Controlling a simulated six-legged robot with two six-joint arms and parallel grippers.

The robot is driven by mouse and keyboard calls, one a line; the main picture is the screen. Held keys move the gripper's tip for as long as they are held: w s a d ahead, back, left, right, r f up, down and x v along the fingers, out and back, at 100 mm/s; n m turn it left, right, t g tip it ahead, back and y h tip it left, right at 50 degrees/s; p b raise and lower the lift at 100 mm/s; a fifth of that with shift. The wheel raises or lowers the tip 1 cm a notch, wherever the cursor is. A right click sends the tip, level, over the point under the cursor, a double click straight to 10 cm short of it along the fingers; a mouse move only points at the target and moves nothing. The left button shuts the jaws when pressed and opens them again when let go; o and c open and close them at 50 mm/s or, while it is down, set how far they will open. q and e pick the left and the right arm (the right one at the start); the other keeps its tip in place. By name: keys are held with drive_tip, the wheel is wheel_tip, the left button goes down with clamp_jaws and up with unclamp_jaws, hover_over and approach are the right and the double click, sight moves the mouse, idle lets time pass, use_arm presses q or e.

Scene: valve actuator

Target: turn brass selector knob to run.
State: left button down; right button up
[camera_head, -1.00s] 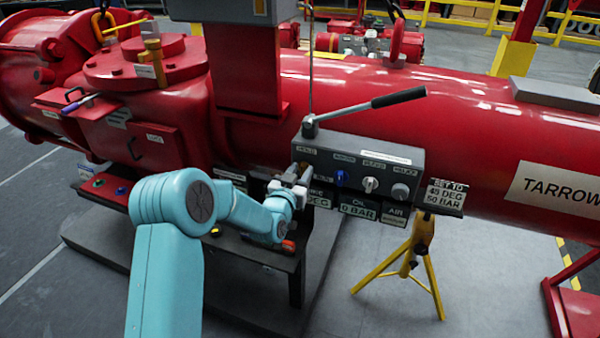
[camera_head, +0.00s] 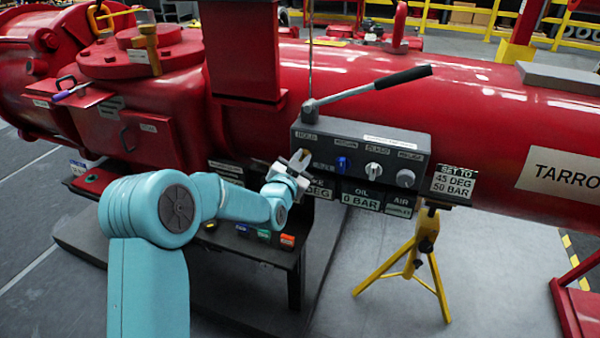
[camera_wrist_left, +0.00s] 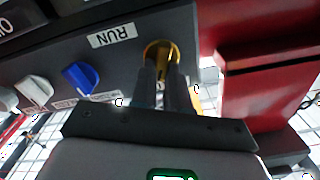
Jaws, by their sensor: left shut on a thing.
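The brass selector knob (camera_wrist_left: 161,48) sits at one end of the grey control box (camera_head: 350,155), beside a RUN label (camera_wrist_left: 112,36), which looks upside down in the left wrist view. My left gripper (camera_wrist_left: 162,72) is shut on the knob, its dark fingers on either side of it. In the head view my left gripper (camera_head: 299,161) is at the left end of the box face and hides most of the knob. A HOLD label (camera_head: 306,135) is just above it. I cannot read the knob's exact pointing. My right gripper is not in view.
A blue knob (camera_head: 343,164), a white knob (camera_head: 373,169) and a grey knob (camera_head: 405,178) line the box to the right. A black-handled lever (camera_head: 375,88) rises above it. A dark bench (camera_head: 262,247) stands below my arm. A yellow stand (camera_head: 420,245) is at right.

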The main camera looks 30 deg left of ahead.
use_arm(q)
drive_tip(key=shift+d+f+m+b, duration=0.15)
drive_tip(key=shift+m+b, duration=1.2)
drive_tip(key=shift+m, duration=0.7)
drive_tip(key=shift+d+f+m+b, duration=0.1)
drive_tip(key=shift+m+b, duration=1.2)
drive_tip(key=shift+m, duration=0.7)
drive_tip(key=shift+d+f+m+b, duration=0.15)
drive_tip(key=shift+m+b, duration=1.2)
drive_tip(key=shift+m, duration=0.7)
drive_tip(key=c, duration=1.1)
unclamp_jaws()
